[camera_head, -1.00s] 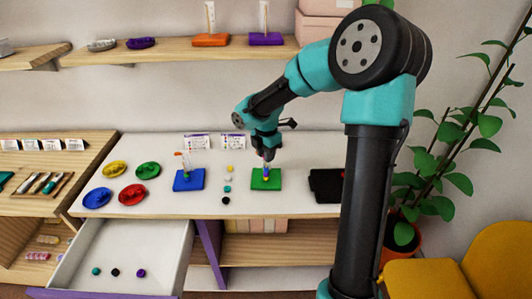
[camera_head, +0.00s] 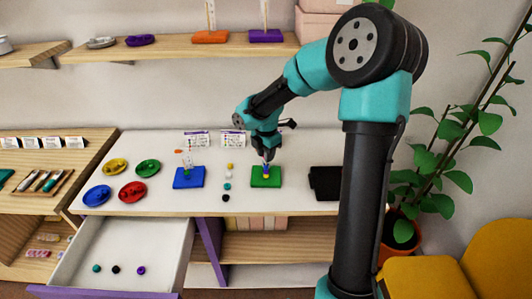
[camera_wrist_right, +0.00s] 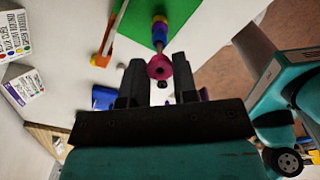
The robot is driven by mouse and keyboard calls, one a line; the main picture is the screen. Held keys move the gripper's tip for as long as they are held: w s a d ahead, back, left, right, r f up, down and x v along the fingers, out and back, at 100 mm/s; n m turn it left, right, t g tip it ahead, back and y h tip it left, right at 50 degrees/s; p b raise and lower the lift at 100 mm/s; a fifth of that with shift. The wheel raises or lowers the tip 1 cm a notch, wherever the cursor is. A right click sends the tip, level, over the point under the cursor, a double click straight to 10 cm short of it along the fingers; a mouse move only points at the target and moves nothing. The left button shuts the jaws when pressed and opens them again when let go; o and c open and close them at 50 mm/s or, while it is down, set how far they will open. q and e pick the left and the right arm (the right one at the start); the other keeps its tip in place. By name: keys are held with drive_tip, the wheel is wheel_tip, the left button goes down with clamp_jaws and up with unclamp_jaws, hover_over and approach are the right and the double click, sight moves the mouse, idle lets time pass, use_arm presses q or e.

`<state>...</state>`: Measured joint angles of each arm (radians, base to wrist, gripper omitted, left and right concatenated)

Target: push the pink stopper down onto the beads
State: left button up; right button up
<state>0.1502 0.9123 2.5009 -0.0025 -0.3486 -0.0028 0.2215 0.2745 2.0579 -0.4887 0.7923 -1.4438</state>
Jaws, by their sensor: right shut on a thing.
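My right gripper (camera_head: 266,159) is above the green board (camera_head: 266,183), fingers pointing down. In the right wrist view the right gripper (camera_wrist_right: 158,82) is shut on the pink stopper (camera_wrist_right: 159,68), a round pink piece with a hole in it. The stopper is in line with the peg of the green board (camera_wrist_right: 184,18). Beads (camera_wrist_right: 160,32) in yellow-orange, blue and purple are stacked on that peg, close to the stopper. I cannot tell whether the stopper touches the top bead. My left gripper is not in view.
A blue board (camera_head: 189,178) with a peg stands to the left. Loose beads (camera_head: 227,187) lie in a row between the boards. Coloured dishes (camera_head: 132,192) are farther left, a black item (camera_head: 325,183) is on the right. An open drawer (camera_head: 125,250) holds beads.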

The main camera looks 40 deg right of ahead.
drive_tip(key=shift+f, duration=1.35)
idle(0.6)
idle(0.4)
drive_tip(key=o, duration=1)
drive_tip(key=shift+c, duration=0.2)
wheel_tip(320, 180, up, 18)
drive_tip(key=shift+f, duration=0.25)
